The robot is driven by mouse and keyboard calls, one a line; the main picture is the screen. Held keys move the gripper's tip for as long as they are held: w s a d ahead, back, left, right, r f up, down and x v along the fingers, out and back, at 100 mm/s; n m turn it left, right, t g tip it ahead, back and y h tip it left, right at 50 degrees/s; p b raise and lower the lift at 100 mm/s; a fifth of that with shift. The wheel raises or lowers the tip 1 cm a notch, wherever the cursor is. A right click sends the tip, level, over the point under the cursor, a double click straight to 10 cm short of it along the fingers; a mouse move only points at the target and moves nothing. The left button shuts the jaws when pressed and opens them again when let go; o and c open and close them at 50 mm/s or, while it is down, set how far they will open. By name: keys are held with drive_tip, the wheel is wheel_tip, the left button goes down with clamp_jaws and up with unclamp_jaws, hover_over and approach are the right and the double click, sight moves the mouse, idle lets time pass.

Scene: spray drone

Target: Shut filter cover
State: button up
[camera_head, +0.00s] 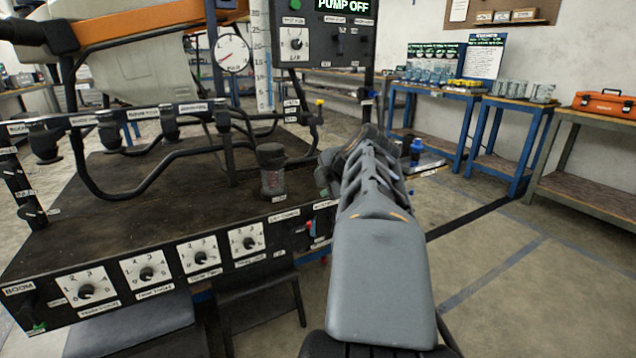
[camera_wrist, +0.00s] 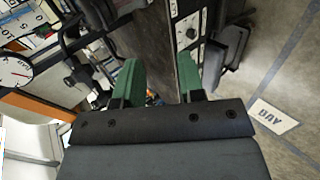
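A dark grey canister with a black top (camera_head: 272,175) stands upright near the front edge of the spray bench in the head view. It looks like the filter housing, but its label is too small to read. I cannot make out a separate cover or whether one is open. My gripper (camera_wrist: 158,82) shows two green fingers in the wrist view, apart with nothing clearly held between them. In the head view my arm hides most of the gripper, to the right of the canister. What lies just beyond the fingertips is partly hidden.
The bench (camera_head: 200,220) has a front panel with several dials and a black hose looping above it. A round gauge (camera_head: 232,53) and a pump panel (camera_head: 325,35) stand behind. Blue-legged tables (camera_head: 515,105) line the right wall. Open floor (camera_head: 530,290) lies to the right.

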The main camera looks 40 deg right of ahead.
drive_tip(key=shift+p+v, duration=0.4)
drive_tip(key=shift+v, duration=1.85)
drive_tip(key=shift+c, duration=0.3)
